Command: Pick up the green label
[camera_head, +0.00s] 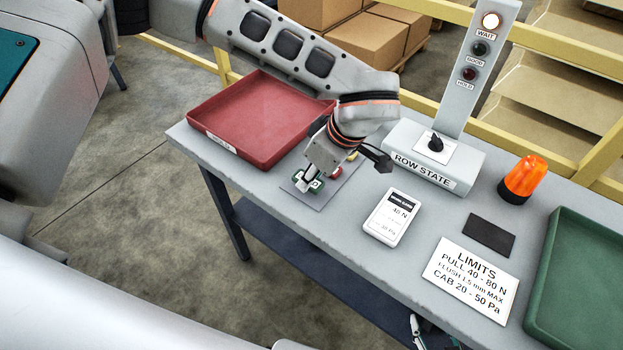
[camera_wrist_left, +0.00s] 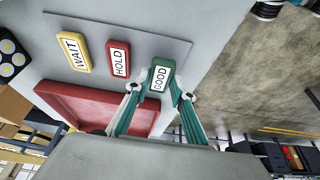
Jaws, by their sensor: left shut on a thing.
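The green label (camera_wrist_left: 161,76), marked GOOD, stands at one end of a row on a thin grey plate (camera_wrist_left: 120,38). In the head view the green label (camera_head: 316,185) shows partly behind my fingers. My left gripper (camera_head: 308,182) points down at it, and in the left wrist view its two fingers (camera_wrist_left: 160,92) are shut on its two sides. The label appears level with the other labels, and I cannot tell whether it is clear of the plate. My right gripper (camera_head: 433,334) shows only in part at the bottom edge, below the table's front edge.
The red HOLD label (camera_wrist_left: 118,58) and yellow WAIT label (camera_wrist_left: 74,52) lie beside the green one. A red tray (camera_head: 225,147) is behind to the left. A ROW STATE post (camera_head: 432,165), white gauge (camera_head: 391,217), orange beacon (camera_head: 523,181) and green tray (camera_head: 580,285) stand to the right.

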